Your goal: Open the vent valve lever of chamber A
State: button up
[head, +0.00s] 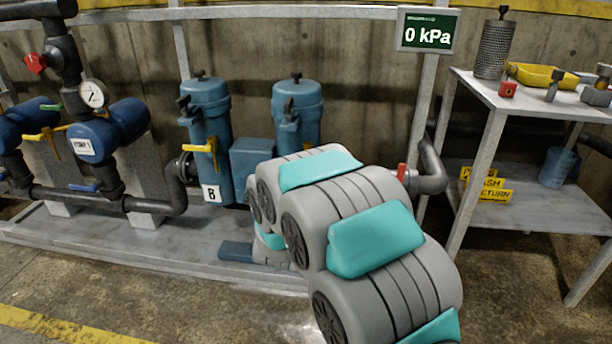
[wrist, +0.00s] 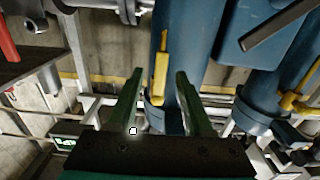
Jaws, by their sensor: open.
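In the head view the right blue cylinder (head: 297,105) stands beside the left one (head: 208,100), which carries a "B" label; my arm hides the right one's lower part. No "A" label shows. The wrist view looks upside down. There a yellow lever (wrist: 161,60) lies along the near side of a blue cylinder (wrist: 190,50), probably the right one. My gripper (wrist: 158,76) is open, with the lever in line between its two fingertips. I cannot tell whether they touch it. The gripper is hidden behind my arm in the head view.
Chamber B's yellow lever (head: 200,146) is at left; it also seems to show in the wrist view (wrist: 296,103). A red handle (head: 402,172) sits on a pipe right of my arm. The display (head: 428,33) reads 0 kPa. A table (head: 485,90) stands at right.

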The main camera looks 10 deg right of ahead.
jog(key=shift+v, duration=1.7)
